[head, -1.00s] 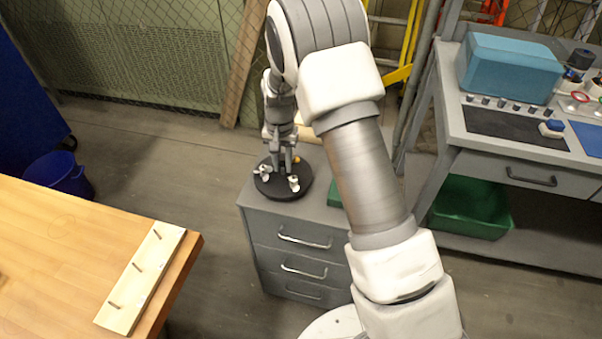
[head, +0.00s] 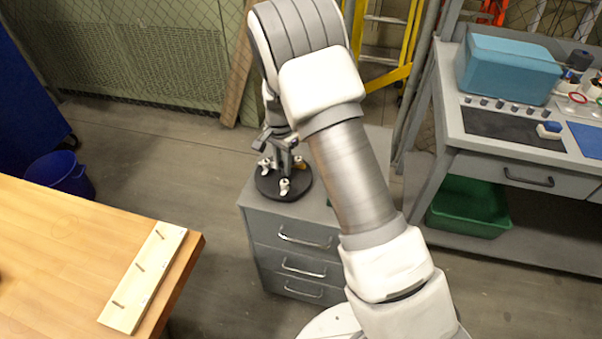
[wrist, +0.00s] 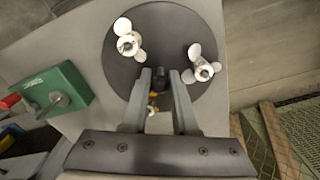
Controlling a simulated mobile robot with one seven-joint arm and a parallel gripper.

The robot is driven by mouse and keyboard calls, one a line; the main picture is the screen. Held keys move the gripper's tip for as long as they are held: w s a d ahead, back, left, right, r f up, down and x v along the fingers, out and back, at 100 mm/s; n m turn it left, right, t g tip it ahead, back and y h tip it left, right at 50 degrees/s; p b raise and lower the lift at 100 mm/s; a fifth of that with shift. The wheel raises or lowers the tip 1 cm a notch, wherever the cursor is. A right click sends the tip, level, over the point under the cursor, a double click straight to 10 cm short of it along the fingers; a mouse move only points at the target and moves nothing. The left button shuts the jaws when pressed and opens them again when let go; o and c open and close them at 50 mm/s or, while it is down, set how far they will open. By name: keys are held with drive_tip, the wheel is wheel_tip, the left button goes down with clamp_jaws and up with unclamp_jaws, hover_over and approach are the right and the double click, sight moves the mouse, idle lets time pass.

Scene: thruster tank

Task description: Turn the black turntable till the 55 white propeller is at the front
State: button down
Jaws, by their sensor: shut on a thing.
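The black turntable (head: 272,192) sits on a grey drawer cabinet, and also shows in the wrist view (wrist: 165,22). One white propeller (head: 284,187) stands near its front edge and another (head: 264,166) at its left. The wrist view shows two white propellers, one at the upper left (wrist: 126,43) and one at the right (wrist: 201,71). No number is readable on them. My gripper (wrist: 160,82) points down over the turntable's middle, shut on a small dark knob (wrist: 160,77). A yellowish part (wrist: 152,106) is mostly hidden by the fingers.
The grey cabinet (head: 290,226) has a green box (wrist: 55,90) on top, beside the turntable. A wooden table (head: 60,240) with a pegged board (head: 143,277) is at the left. A grey workbench (head: 470,165) stands at the right.

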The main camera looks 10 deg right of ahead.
idle(0.3)
drive_tip(key=shift+m+p, duration=0.6)
drive_tip(key=shift+m, duration=1.1)
drive_tip(key=shift+m+p, duration=0.4)
drive_tip(key=shift+m, duration=0.5)
drive_tip(key=shift+m+p, duration=0.3)
drive_tip(key=shift+m, duration=0.5)
drive_tip(key=shift+m+p, duration=0.8)
drive_tip(key=shift+m, duration=1)
